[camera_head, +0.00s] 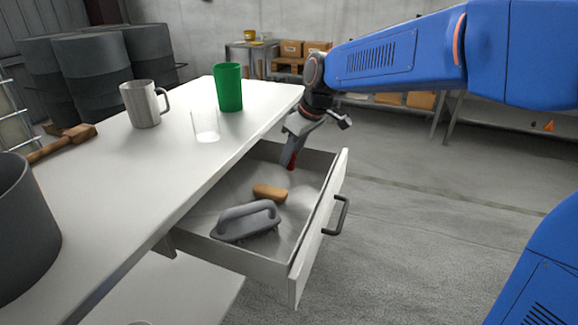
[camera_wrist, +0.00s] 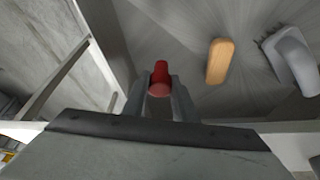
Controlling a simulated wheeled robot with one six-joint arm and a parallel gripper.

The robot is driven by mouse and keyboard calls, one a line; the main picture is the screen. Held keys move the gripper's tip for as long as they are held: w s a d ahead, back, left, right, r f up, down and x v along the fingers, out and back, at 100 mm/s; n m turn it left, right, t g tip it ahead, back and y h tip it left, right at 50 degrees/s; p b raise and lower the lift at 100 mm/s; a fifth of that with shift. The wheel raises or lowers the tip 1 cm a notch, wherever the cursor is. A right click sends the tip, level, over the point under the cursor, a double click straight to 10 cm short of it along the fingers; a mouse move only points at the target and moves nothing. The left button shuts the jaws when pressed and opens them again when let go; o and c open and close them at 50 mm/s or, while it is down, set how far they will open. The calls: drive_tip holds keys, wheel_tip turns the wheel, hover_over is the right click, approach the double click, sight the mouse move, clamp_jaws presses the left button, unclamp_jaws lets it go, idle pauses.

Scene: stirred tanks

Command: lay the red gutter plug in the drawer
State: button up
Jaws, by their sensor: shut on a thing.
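The red gutter plug (camera_wrist: 159,76) is held between the two fingers of my gripper (camera_wrist: 159,95) in the wrist view. In the head view my gripper (camera_head: 291,158) reaches down into the far end of the open drawer (camera_head: 254,267), and a bit of the red plug (camera_head: 291,164) shows at its tips. The plug is inside the drawer's walls, but I cannot tell whether it touches the drawer floor. The drawer is pulled out from under the white table.
In the drawer lie an orange-brown block (camera_head: 270,193) and a grey-handled brush (camera_head: 246,221), both nearer the head camera than the plug. On the table (camera_head: 120,190) stand a green cup (camera_head: 228,87), a metal mug (camera_head: 143,104), a clear glass (camera_head: 205,124) and a wooden mallet (camera_head: 66,140).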

sight(292, 162)
drive_tip(key=shift+f, duration=1.8)
drive_tip(key=shift+f, duration=0.1)
drive_tip(key=o, duration=1)
drive_tip(key=shift+d+r, duration=0.1)
drive_tip(key=shift+r, duration=0.3)
drive_tip(key=v, duration=1.1)
drive_tip(key=shift+s+d+r, duration=0.1)
drive_tip(key=shift+r, duration=0.1)
